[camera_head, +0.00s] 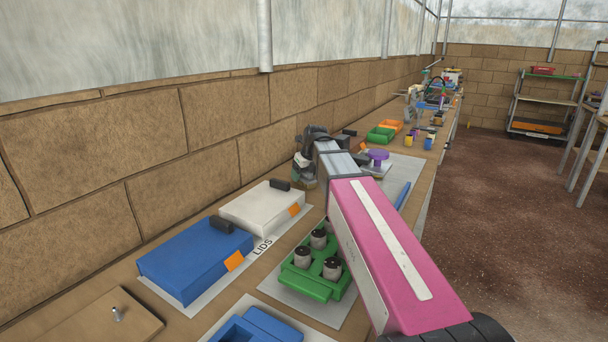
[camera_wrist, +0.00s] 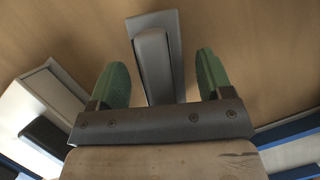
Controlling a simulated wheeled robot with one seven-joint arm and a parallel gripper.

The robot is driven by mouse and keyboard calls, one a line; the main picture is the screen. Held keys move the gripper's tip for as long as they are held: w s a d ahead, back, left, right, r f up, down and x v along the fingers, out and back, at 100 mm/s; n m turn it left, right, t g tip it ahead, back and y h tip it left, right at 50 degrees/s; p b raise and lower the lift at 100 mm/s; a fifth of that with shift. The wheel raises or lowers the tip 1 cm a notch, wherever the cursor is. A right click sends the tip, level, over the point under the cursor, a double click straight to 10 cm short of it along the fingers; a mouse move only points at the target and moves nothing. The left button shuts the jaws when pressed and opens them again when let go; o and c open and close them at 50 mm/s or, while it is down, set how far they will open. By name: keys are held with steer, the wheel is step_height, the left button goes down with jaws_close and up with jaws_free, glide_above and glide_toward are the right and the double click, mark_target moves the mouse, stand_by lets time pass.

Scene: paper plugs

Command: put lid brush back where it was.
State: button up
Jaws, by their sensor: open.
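In the wrist view, the two green fingers of my gripper (camera_wrist: 162,78) are spread apart. A grey block with a lighter raised bar (camera_wrist: 153,60) lies between them against the brown bench surface, with gaps on both sides. It may be the lid brush, but its bristles do not show and I cannot tell for sure. In the head view, my gripper (camera_head: 304,165) is low over the bench by the wall, beyond the white lid (camera_head: 262,210). What lies beneath it there is too small and partly hidden to tell.
A blue lid (camera_head: 190,262) with a dark handle lies beside the white lid on the mat marked LIDS. A green tray (camera_head: 302,284) with several dark-topped plugs stands near my arm. A purple-topped item (camera_head: 377,156) and green and orange bins (camera_head: 380,134) are farther along.

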steer(key=v, duration=1.2)
